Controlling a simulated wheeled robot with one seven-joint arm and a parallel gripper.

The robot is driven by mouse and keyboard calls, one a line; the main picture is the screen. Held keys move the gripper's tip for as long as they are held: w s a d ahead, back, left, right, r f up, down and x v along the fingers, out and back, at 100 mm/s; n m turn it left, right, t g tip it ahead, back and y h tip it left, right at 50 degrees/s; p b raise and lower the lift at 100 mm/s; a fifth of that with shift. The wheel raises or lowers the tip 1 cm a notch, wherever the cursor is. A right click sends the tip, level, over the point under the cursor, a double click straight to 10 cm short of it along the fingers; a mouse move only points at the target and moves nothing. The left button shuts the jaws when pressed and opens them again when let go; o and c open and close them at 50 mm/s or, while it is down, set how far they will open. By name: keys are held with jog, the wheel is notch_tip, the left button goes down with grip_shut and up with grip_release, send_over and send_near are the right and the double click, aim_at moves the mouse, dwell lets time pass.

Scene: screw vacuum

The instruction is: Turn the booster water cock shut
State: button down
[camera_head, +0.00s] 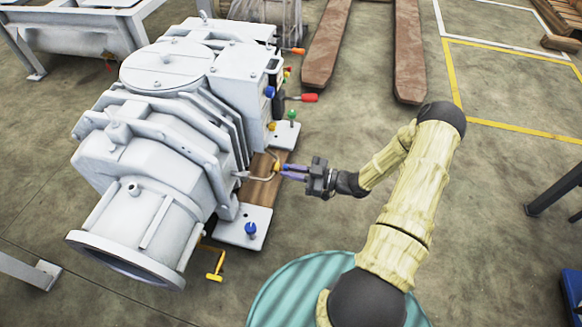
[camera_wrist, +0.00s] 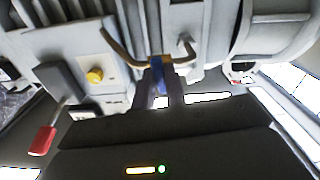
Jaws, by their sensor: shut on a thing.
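The large white vacuum pump (camera_head: 160,160) fills the left half of the head view. On its right side, a thin bent pipe (camera_head: 256,179) carries a small orange-yellow cock (camera_head: 276,167). My gripper (camera_head: 284,170) reaches in from the right, shut on this cock. In the wrist view, the bent brass-coloured pipe (camera_wrist: 118,46) runs to the gripper (camera_wrist: 160,70), where a blue and yellow piece shows between the fingers. The fingers hide most of the cock, and its handle angle cannot be told.
Near the gripper are a blue knob (camera_head: 250,229), a green knob (camera_head: 292,114), a red-handled lever (camera_head: 308,97) and a yellow handle (camera_head: 215,268). Pallet-jack forks (camera_head: 328,50) lie behind. Open floor is at right.

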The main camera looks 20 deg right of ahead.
jog(key=shift+f+m+p, duration=0.1)
jog(key=shift+m+p, duration=0.55)
jog(key=shift+m, duration=0.15)
jog(key=c, duration=1.4)
grip_release()
jog(key=shift+c, duration=0.2)
jog(key=shift+d, duration=0.1)
jog(key=p+v, duration=0.6)
jog(key=v, duration=1.1)
jog(key=shift+s, duration=0.15)
